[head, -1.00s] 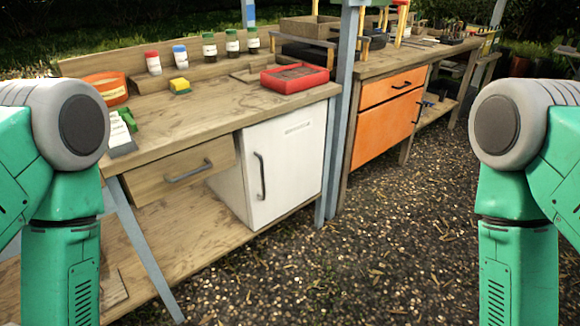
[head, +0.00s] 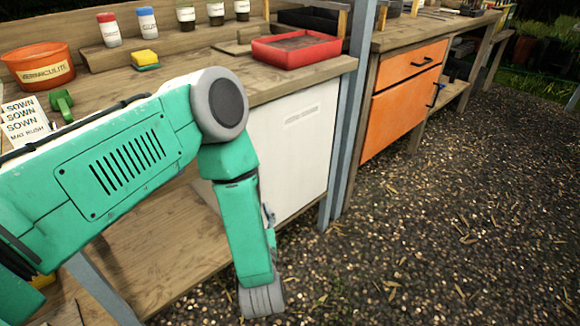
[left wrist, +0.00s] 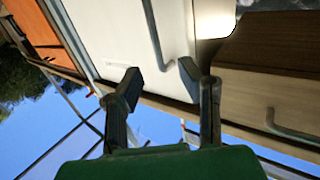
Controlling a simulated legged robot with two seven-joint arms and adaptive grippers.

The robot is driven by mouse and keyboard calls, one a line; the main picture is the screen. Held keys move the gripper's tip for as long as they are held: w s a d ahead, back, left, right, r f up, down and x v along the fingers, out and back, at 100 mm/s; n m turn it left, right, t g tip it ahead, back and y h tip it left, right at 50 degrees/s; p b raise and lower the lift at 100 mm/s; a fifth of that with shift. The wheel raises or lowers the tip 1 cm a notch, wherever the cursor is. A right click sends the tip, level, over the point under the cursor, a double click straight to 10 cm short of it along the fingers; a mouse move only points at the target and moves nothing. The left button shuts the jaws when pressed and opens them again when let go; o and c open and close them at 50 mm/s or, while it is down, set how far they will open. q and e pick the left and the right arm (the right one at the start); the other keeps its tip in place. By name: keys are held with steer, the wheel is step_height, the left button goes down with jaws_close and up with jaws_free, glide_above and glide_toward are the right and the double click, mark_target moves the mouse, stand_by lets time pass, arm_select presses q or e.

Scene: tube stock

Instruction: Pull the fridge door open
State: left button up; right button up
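The small white fridge stands under the bench, and its door (head: 305,140) looks shut in the head view. My left arm covers the door's left part and its handle there. In the left wrist view the white door (left wrist: 115,30) fills the top middle, with its dark bar handle (left wrist: 155,36) running down it. My left gripper (left wrist: 160,75) is open, its two fingers apart on either side of the handle's lower end in the picture. I cannot tell whether a finger touches it. My right gripper is not in view.
A wooden drawer (left wrist: 250,100) with a metal handle is beside the fridge. A red tray (head: 295,50) sits on the bench above it. A blue-grey post (head: 350,110) and an orange cabinet (head: 402,115) stand to the right. The gravel (head: 440,240) in front is clear.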

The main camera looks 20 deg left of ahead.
arm_select(q)
steer(key=b+x, duration=0.5)
steer(key=x, duration=0.8)
steer(key=shift+w+r, duration=0.5)
steer(key=shift+r, duration=0.1)
steer(key=shift+a, duration=0.1)
steer(key=shift+c, duration=0.8)
jaws_close()
steer(key=shift+d, duration=0.5)
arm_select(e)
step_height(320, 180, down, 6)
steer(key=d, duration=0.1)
